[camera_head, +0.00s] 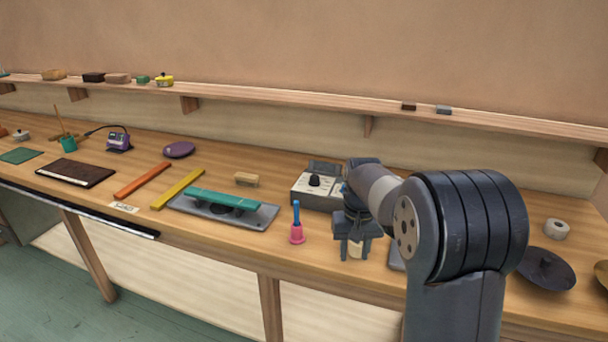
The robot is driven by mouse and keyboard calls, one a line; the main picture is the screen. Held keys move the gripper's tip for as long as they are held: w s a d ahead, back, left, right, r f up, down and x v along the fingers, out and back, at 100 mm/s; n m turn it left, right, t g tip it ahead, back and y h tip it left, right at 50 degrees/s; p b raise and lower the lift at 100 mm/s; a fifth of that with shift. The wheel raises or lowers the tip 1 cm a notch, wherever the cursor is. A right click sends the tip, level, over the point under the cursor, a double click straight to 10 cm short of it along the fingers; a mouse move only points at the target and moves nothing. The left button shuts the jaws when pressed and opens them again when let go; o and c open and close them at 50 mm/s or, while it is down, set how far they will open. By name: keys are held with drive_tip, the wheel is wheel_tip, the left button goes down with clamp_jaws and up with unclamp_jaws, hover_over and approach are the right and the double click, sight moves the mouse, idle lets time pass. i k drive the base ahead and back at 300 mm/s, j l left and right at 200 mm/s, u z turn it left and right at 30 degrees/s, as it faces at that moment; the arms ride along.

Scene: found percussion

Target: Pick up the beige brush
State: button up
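My gripper (355,247) points down over the front part of the bench, right of the pink bell with the blue handle. Its two fingers stand apart, with a small beige thing (356,250) showing between them. This may be the beige brush, but most of it is hidden by the fingers. I cannot tell whether the fingers touch it or whether it rests on the bench. A tan block-like piece (246,179), with a lighter upper part, lies farther back on the bench, left of the grey box. It is too small to tell what it is.
The pink bell (297,234) stands close left of my gripper. The grey control box (318,190) is behind it. A grey tray (255,219) with a teal bar lies farther left. A dark pan-like disc (545,269) and a white roll (556,229) are at right.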

sight(248, 180)
drive_tip(key=i+j+z, duration=0.35)
drive_tip(key=j, duration=0.25)
drive_tip(key=i+j+z, duration=0.2)
drive_tip(key=j+z, duration=0.2)
drive_tip(key=j, duration=0.2)
drive_tip(key=i+j, duration=0.1)
drive_tip(key=j, duration=0.25)
drive_tip(key=i+j, duration=0.15)
drive_tip(key=j, duration=0.2)
drive_tip(key=i+j, duration=0.1)
drive_tip(key=j, duration=0.3)
drive_tip(key=i+j, duration=0.1)
drive_tip(key=j, duration=0.25)
drive_tip(key=i+j, duration=0.1)
drive_tip(key=j, duration=0.25)
drive_tip(key=i+j, duration=0.15)
drive_tip(key=j, duration=0.2)
